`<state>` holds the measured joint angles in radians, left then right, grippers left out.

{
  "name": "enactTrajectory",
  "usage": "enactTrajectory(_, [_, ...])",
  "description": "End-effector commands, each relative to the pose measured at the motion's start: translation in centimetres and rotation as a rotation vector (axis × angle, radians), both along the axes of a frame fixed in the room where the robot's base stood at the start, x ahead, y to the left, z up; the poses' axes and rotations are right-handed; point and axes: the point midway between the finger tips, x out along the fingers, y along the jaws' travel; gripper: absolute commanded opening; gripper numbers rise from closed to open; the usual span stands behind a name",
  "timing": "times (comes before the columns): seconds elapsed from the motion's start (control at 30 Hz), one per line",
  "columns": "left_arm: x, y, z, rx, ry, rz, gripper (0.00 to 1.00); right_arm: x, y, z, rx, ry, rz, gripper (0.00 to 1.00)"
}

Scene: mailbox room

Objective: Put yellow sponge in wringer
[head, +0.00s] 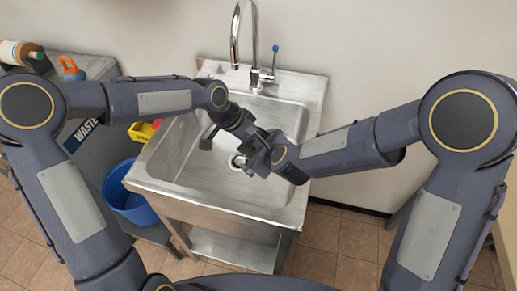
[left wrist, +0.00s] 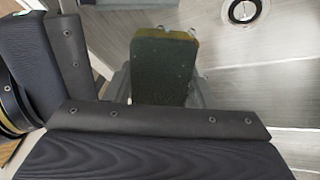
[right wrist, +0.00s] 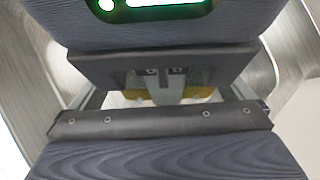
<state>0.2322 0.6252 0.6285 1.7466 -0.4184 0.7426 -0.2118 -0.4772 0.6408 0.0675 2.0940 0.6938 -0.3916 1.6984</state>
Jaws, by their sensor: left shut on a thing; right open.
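The yellow sponge (left wrist: 164,68) shows in the left wrist view with its dark green scouring face toward the camera and a yellowish edge at the top. My left gripper (head: 250,137) is shut on it above the sink basin. My right gripper (head: 258,158) is open and meets the left one over the basin, hiding the sponge in the head view. In the right wrist view a yellow strip of the sponge (right wrist: 133,95) shows between the right fingers; I cannot tell if they touch it. A yellow part, apparently the wringer (head: 142,132), shows at the sink's left, partly hidden.
The steel sink (head: 215,205) has a tall faucet (head: 235,40) at its back and a drain (left wrist: 243,10) in the basin. An orange-topped bottle (head: 70,66) and a roll stand behind.

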Motion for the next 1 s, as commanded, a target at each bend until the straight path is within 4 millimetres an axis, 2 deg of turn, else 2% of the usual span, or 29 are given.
enactTrajectory(0.27, [0.00,0.00,0.00,0.000,0.000,0.000,0.32,0.13,0.06,-0.10,0.000,-0.001,-0.001,1.00])
enactTrajectory(0.6, [0.10,-0.04,0.07,-0.002,-0.003,0.001,0.32,-0.02,0.19,-0.11,0.000,0.002,0.004,0.59])
enactTrajectory(0.63, [0.11,-0.04,0.08,-0.003,-0.004,0.002,0.32,-0.06,0.22,-0.12,0.000,0.002,0.006,0.59])
enactTrajectory(0.67, [0.13,-0.05,0.10,-0.003,-0.004,0.002,0.54,-0.08,0.23,-0.13,0.000,0.003,0.006,0.58])
enactTrajectory(0.8, [0.09,-0.04,0.08,-0.001,-0.003,0.001,0.72,-0.03,0.18,-0.12,0.000,0.001,0.005,0.58])
enactTrajectory(0.83, [0.07,-0.05,0.08,-0.001,-0.003,0.001,0.75,-0.01,0.17,-0.11,0.000,0.001,0.004,0.58])
enactTrajectory(1.0, [-0.08,-0.13,0.05,-0.001,0.000,-0.003,0.75,0.13,0.07,-0.08,0.000,0.000,0.000,0.58])
